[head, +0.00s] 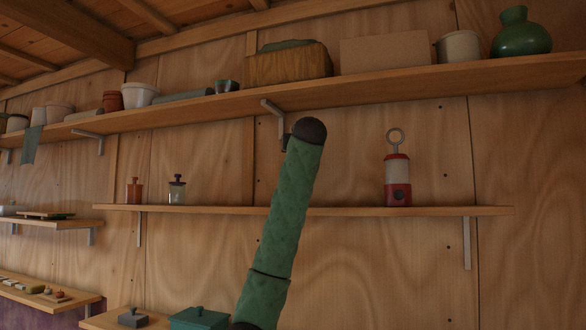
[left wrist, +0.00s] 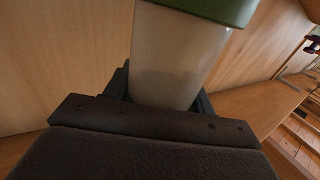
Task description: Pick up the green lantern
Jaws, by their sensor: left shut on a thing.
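The green lantern shows in the left wrist view as a pale, frosted body (left wrist: 176,55) with a green part (left wrist: 215,8) at the picture's top edge. My left gripper (left wrist: 165,98) is shut around the pale body, with dark fingers at both sides. The lantern's far end is hidden behind the gripper, and I cannot tell whether it touches the shelf. In the head view my green-sleeved left arm rises through the middle, and the gripper and green lantern are hidden behind it. My right gripper is in neither view.
A red lantern (head: 397,181) with a ring handle stands on the middle shelf (head: 450,211), right of my arm. An orange jar (head: 134,190) and a glass jar (head: 177,190) stand at its left. The upper shelf (head: 400,85) overhangs with a wooden crate (head: 288,66) and green vase (head: 521,36).

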